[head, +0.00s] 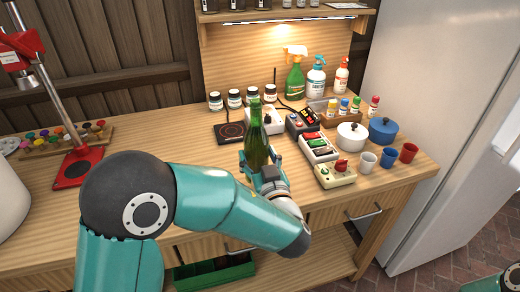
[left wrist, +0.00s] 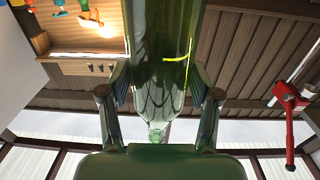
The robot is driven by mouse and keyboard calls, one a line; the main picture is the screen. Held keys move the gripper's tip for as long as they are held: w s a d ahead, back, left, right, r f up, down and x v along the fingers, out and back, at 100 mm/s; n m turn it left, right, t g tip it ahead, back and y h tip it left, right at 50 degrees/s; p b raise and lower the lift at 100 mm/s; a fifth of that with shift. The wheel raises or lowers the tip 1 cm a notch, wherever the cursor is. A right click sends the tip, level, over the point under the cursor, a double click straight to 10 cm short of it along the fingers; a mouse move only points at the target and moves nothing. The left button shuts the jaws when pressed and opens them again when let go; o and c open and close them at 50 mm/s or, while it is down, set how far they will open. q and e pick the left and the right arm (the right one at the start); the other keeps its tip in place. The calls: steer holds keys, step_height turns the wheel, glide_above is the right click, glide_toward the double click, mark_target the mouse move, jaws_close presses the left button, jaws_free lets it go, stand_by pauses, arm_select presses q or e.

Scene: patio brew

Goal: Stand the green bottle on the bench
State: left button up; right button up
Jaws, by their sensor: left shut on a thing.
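The green bottle (head: 257,146) is dark green glass with a slim neck and stands about upright at the front middle of the bench (head: 150,138). My left gripper (head: 262,172) is shut on its lower body. The bottle's base is hidden by the gripper, so I cannot tell whether it touches the bench. In the left wrist view the bottle (left wrist: 165,50) lies between the two fingers of my left gripper (left wrist: 162,92), its neck toward the bottom of the picture. My right gripper is not in view.
Behind the bottle are a hot plate (head: 230,133), several dark jars and spray bottles (head: 295,80). To its right are control boxes (head: 318,150), a white pot (head: 351,137), a blue pot (head: 383,131) and cups (head: 368,162). A red stand (head: 78,167) is at left. The bench between is clear.

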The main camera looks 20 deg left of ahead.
mark_target(258, 169)
arm_select(q)
steer(key=shift+f, duration=1.85)
steer(key=o, duration=1.2)
steer(key=shift+f, duration=0.1)
steer(key=shift+s+d, duration=0.3)
steer(key=shift+s, duration=0.15)
steer(key=shift+b+v, duration=1.85)
steer(key=shift+v, duration=3.65)
steer(key=shift+a, duration=0.1)
